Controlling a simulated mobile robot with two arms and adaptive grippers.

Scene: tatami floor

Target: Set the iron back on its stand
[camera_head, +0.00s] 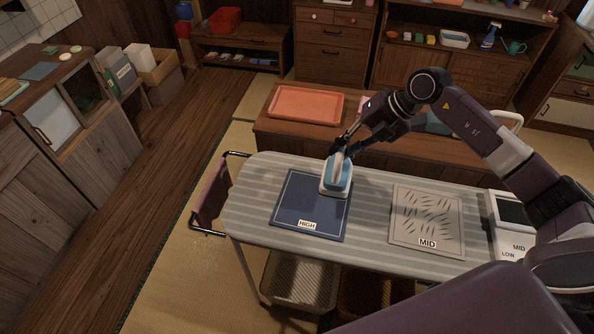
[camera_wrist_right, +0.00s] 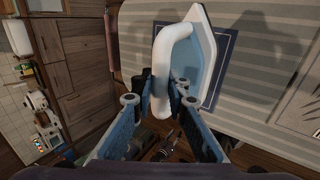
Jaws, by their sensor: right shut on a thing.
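The iron (camera_head: 335,184), light blue and white, is over the upper right corner of the navy cloth marked HIGH (camera_head: 305,208) on the striped ironing board. I cannot tell whether its sole touches the cloth. My right gripper (camera_head: 345,152) reaches it from behind and is shut on its white handle. In the right wrist view the fingers (camera_wrist_right: 160,92) sit on both sides of the handle of the iron (camera_wrist_right: 205,60). A white piece with a dark panel (camera_head: 513,211), marked MID and LOW, is at the board's right end; it may be the stand, partly hidden. My left gripper is not in view.
A grey wrinkled cloth marked MID (camera_head: 428,222) lies on the board (camera_head: 375,200) between the iron and the white piece. An orange tray (camera_head: 306,105) sits on the low wooden table behind. Baskets (camera_head: 299,277) stand under the board.

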